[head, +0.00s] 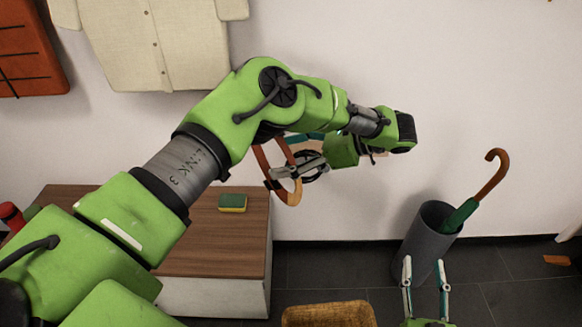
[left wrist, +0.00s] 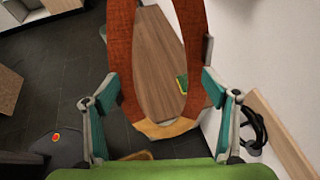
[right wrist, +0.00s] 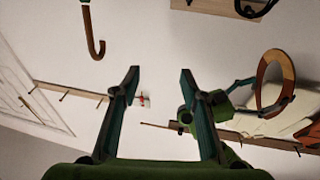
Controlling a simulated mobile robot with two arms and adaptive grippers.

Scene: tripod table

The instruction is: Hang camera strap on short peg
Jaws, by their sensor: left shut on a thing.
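The camera strap is a red-brown loop with a tan end. In the head view the strap (head: 291,196) hangs from my left gripper (head: 300,170) in front of the wall. In the left wrist view the strap (left wrist: 190,30) passes between the fingers of my left gripper (left wrist: 166,92), which is shut on it. The strap loop (right wrist: 291,80) also shows in the right wrist view. My right gripper (head: 427,264) is open and empty, low before the umbrella bin; its fingers (right wrist: 160,70) stand apart. Wall rails (right wrist: 65,92) carry several pegs; I cannot tell which is the short one.
A black looped thing (left wrist: 247,128) is by a wooden rail (left wrist: 280,140). A bench (head: 215,245) bears a sponge (head: 232,203). A grey bin (head: 418,238) holds an umbrella (head: 460,214). A wicker basket (head: 325,314) is in front. A shirt (head: 150,45) hangs upper left.

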